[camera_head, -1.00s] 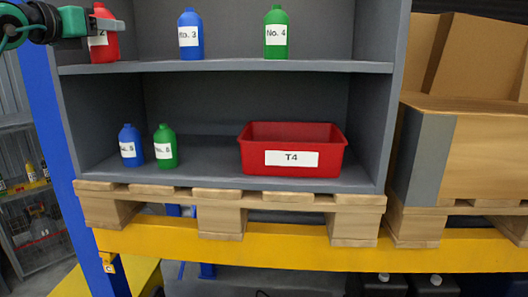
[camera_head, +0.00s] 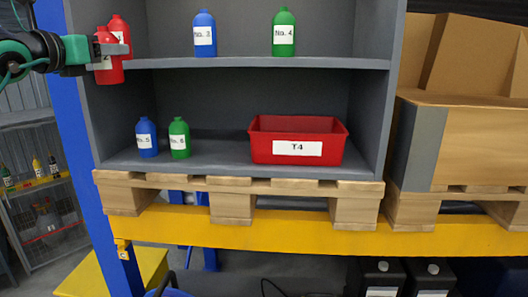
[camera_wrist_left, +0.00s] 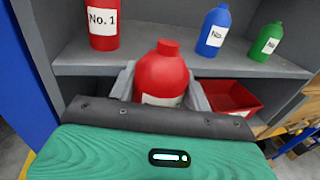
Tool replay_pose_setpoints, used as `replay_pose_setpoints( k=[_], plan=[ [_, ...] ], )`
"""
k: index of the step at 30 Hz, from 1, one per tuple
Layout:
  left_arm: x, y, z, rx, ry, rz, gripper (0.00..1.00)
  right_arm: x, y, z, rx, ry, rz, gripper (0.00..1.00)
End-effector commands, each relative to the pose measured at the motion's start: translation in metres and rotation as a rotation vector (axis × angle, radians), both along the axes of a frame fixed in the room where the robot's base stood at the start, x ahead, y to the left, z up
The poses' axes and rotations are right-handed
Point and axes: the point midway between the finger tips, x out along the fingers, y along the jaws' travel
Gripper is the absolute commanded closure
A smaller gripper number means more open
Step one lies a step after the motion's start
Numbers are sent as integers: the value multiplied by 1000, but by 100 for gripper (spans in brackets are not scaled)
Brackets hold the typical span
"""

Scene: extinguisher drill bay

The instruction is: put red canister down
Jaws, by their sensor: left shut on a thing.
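My left gripper (camera_head: 112,50) is shut on a red canister (camera_head: 107,75), held upright in front of the shelf unit at its left side. In the left wrist view the held red canister (camera_wrist_left: 163,76) sits between the two grey fingers; its white label is mostly cut off. A second red canister (camera_head: 118,24) stands on the upper shelf just behind it, and in the left wrist view this canister (camera_wrist_left: 102,24) is labelled No. 1. My right gripper is not in view.
The upper shelf (camera_head: 245,62) also bears blue No. 3 (camera_head: 204,32) and green No. 4 (camera_head: 283,32). The lower shelf holds blue No. 5 (camera_head: 146,138), green No. 6 (camera_head: 179,138) and a red T4 bin (camera_head: 335,150) that looks empty. Cardboard boxes (camera_head: 475,145) stand at right.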

Motion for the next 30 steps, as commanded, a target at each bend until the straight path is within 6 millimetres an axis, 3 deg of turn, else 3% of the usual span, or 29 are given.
replay_pose_setpoints(
  k=[5, 18, 30],
  plan=[
    [-11, -6, -30, 2, 0, -9, 83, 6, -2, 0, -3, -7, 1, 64],
    [-48, -30, -136, 1, 4, -43, 83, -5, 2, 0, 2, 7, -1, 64],
    [-76, -48, -216, -1, 5, -68, 83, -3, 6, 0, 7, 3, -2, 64]
  ],
)
